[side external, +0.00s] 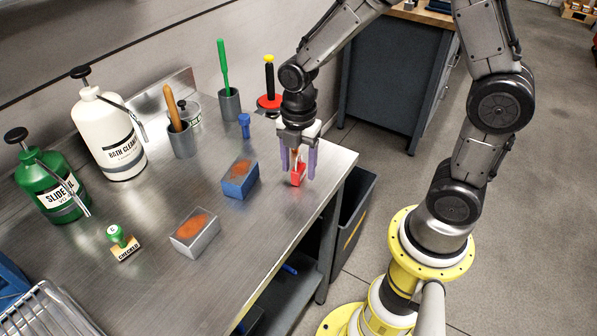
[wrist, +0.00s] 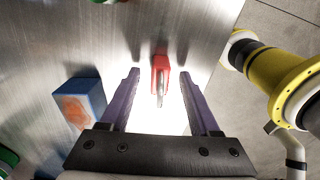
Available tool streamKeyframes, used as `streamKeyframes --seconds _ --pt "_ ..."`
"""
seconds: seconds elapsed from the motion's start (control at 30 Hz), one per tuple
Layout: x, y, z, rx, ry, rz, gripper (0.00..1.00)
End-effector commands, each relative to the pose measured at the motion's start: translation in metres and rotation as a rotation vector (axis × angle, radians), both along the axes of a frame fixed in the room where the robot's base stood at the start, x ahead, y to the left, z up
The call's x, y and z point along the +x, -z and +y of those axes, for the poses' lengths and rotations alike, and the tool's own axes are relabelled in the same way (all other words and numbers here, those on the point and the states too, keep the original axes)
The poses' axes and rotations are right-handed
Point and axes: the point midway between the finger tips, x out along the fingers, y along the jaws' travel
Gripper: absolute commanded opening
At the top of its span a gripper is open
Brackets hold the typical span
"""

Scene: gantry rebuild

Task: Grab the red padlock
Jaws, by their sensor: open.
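The red padlock (side external: 297,176) is on the metal bench near its right edge, with its metal shackle upward. In the wrist view the red padlock (wrist: 160,67) shows between the fingers, near their tips. My gripper (side external: 299,174) points down over the padlock, with a purple finger on each side of it. In the wrist view my gripper (wrist: 160,78) is open, with a gap between each finger and the padlock.
A blue block (side external: 240,180) with an orange patch stands left of my gripper, and a grey block (side external: 195,233) is nearer the front. The bench edge (side external: 335,190) is close on the right.

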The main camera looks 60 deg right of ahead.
Motion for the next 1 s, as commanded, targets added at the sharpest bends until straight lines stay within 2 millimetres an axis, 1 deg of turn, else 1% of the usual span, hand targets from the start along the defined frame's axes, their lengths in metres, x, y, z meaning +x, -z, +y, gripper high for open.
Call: streamKeyframes --seconds 0.03,0.13,0.37,0.47,0.5,0.57,0.7,0.73,1.0 --pt "-0.0005 0.0061 0.0000 0.000 0.000 0.003 0.62" --pt "-0.0002 0.0123 0.0001 0.000 0.000 0.001 0.62" --pt "0.0001 0.0131 0.0002 0.000 0.000 -0.001 0.62" --pt "0.0001 0.0130 0.0002 0.000 0.000 -0.001 0.46" --pt "0.0001 0.0129 0.0002 0.000 0.000 -0.001 0.39" --pt "0.0001 0.0129 0.0002 0.000 0.000 -0.001 0.28" --pt "0.0002 0.0128 0.0002 0.000 0.000 -0.001 0.03" --pt "0.0002 0.0128 0.0002 0.000 0.000 -0.001 0.00" --pt "0.0004 0.0125 0.0002 0.000 0.000 -0.002 0.00"
